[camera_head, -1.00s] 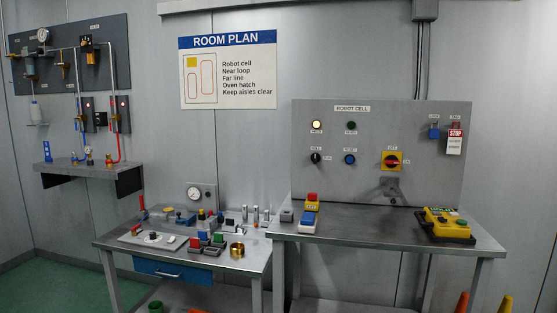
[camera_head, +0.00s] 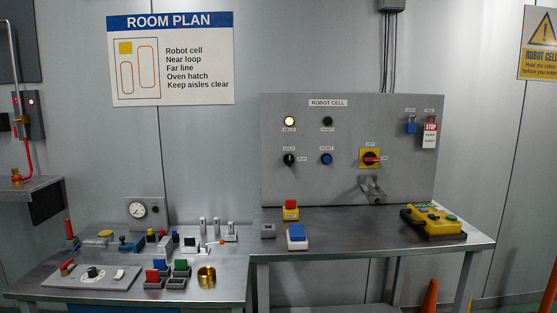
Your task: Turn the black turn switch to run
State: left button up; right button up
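The black turn switch (camera_head: 289,159) is on the grey panel headed ROBOT CELL (camera_head: 350,190), at its left side. A small label sits above it and another to its right that seems to read RUN. The knob looks roughly upright, but its exact pointing is too small to tell. Above it a pale yellow lamp (camera_head: 289,121) is lit, with a dark green lamp (camera_head: 327,121) to its right. Neither of my grippers is in view.
A blue button (camera_head: 326,159) and a red-and-yellow rotary switch (camera_head: 370,159) are right of the black switch. The steel bench (camera_head: 350,225) below holds a yellow pendant (camera_head: 432,221) and a red-and-yellow block (camera_head: 291,209). A lower table (camera_head: 225,285) with small parts adjoins at left.

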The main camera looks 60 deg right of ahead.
aim_at(288, 159)
jog(key=z, duration=0.6)
jog(key=i, duration=0.75)
jog(key=z, duration=0.7)
